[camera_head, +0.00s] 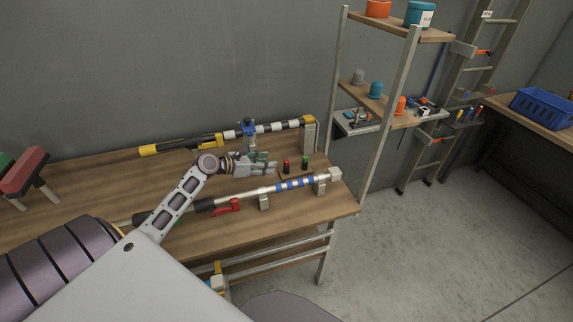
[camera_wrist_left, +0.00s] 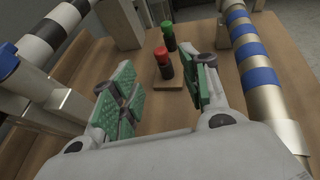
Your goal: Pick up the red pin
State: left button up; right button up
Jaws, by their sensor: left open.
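The red pin (camera_head: 286,164) has a red top on a dark body and stands upright on a small wooden base (camera_head: 296,174) on the workbench. It also shows in the left wrist view (camera_wrist_left: 163,62), between and beyond my fingertips. A similar green-topped pin (camera_head: 305,161) stands beside it, farther off in the left wrist view (camera_wrist_left: 169,37). My left gripper (camera_head: 268,162) is open just left of the red pin. Its green-padded fingers (camera_wrist_left: 165,85) are spread and nothing is between them. My right gripper is not in view.
A black-and-white striped pole (camera_head: 275,128) lies behind my left gripper, and a blue-and-silver striped pole (camera_head: 295,184) lies in front, both on supports. A red lever (camera_head: 226,207) hangs by the front pole. A metal shelf rack (camera_head: 386,100) stands right of the workbench (camera_head: 190,240).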

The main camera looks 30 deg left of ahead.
aim_at(286, 161)
pick_arm(q)
jog(key=shift+x, duration=1.45)
jog(key=shift+x, duration=2.6)
jog(key=shift+d+r, duration=0.1)
jog(key=shift+r, duration=0.05)
jog(key=c, duration=1)
